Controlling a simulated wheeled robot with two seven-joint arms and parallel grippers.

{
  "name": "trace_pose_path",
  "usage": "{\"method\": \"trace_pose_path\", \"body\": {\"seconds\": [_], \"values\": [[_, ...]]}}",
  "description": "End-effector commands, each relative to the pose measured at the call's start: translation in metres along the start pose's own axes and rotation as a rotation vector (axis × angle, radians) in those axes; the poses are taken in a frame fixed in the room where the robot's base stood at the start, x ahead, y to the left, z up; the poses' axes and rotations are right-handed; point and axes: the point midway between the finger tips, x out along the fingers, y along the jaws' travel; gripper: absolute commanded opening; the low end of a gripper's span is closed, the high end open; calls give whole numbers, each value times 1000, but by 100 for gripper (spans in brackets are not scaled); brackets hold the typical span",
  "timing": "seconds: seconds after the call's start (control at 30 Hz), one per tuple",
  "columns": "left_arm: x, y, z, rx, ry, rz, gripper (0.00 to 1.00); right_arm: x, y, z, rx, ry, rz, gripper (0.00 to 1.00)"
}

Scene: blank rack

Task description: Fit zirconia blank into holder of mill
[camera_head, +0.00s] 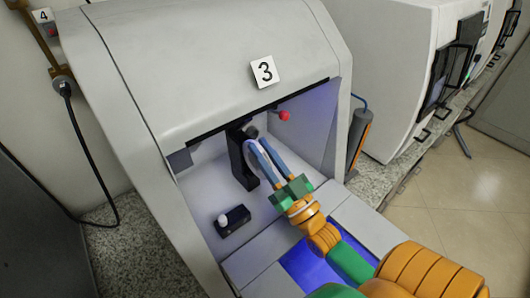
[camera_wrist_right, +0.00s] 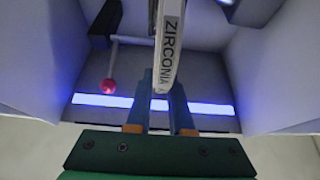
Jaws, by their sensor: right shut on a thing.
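The zirconia blank (camera_wrist_right: 170,45) is a white disc seen edge-on in the right wrist view, with "ZIRCONIA" lettering on its rim. My right gripper (camera_wrist_right: 160,95) is shut on it. In the head view the right gripper (camera_head: 262,150) reaches inside the mill (camera_head: 205,60) marked 3, and the blank (camera_head: 252,147) shows as a pale curve by its fingers. The black holder (camera_head: 238,160) stands directly beside the blank; I cannot tell whether they touch or whether the blank is seated. My left gripper is out of view.
A lever with a red knob (camera_head: 284,116) hangs inside the mill; the knob also shows in the right wrist view (camera_wrist_right: 109,87). A small black block with a white knob (camera_head: 232,220) sits on the chamber floor. Side walls enclose the chamber closely.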

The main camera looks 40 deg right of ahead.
Motion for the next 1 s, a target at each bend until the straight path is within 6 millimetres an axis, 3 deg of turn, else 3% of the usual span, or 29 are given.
{"method": "trace_pose_path", "body": {"seconds": [1.0], "values": [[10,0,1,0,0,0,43,18,0,18,0,1,0,0]]}}
